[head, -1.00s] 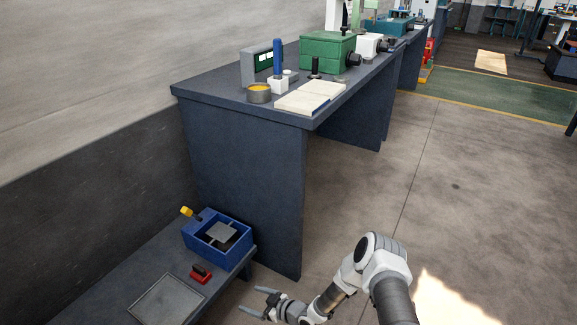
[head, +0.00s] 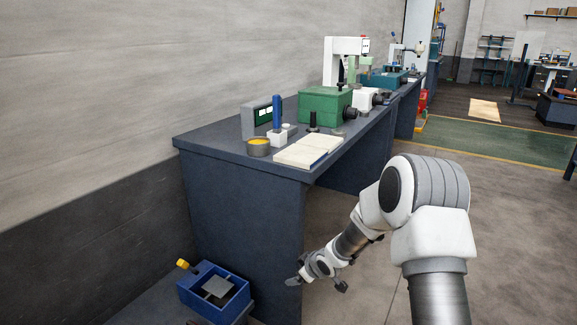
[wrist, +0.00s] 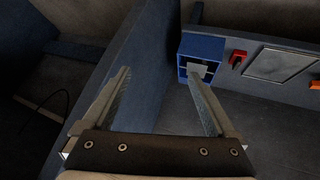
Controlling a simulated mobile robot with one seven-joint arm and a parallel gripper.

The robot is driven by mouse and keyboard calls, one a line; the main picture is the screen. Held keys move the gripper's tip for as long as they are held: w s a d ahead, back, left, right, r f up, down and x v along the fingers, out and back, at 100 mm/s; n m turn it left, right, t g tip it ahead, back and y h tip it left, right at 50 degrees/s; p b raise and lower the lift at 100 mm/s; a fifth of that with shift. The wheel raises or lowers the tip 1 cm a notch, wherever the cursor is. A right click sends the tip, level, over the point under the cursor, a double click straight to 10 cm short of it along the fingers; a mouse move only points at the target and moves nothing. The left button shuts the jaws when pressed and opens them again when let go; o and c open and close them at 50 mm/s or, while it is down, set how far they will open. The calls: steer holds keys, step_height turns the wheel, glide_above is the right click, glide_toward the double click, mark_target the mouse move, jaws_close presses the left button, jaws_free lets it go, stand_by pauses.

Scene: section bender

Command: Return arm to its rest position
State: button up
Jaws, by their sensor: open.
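My gripper (wrist: 160,105) is open and empty in the wrist view, its two fingers spread wide with nothing between them but the side of the tall bench. In the head view my gripper (head: 318,284) is low at the front right of the dark blue bench (head: 240,220), below its top. My arm, white and grey, is bent on the right side of the head view. The fingers are small there and partly turned away.
A blue bin (head: 214,292) sits on a low bench at lower left; it also shows in the wrist view (wrist: 200,50), near a red object (wrist: 238,58) and a grey tray (wrist: 281,65). Floor at right is clear.

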steer(key=s+d+r+m+h, duration=0.2)
steer(key=s+d+r, duration=0.15)
steer(key=r, duration=0.35)
steer(key=s+d+r+m+h, duration=0.1)
steer(key=s+d+r, duration=0.25)
steer(key=r, duration=0.35)
steer(key=s+d+r+m+h, duration=0.25)
steer(key=s+r, duration=0.25)
steer(key=r, duration=0.3)
steer(key=s+d+r+m+g+y, duration=0.1)
steer(key=s+r+m, duration=0.15)
steer(key=s, duration=0.95)
steer(key=s+r+m+g+y, duration=0.15)
steer(key=s+r, duration=0.25)
steer(key=s, duration=0.9)
step_height(320, 180, up, 29)
steer(key=p, duration=2.8)
steer(key=shift+s+m+t+h+p, duration=0.3)
steer(key=shift+m+t+h, duration=0.05)
steer(key=shift+h, duration=0.05)
steer(key=shift+f, duration=0.1)
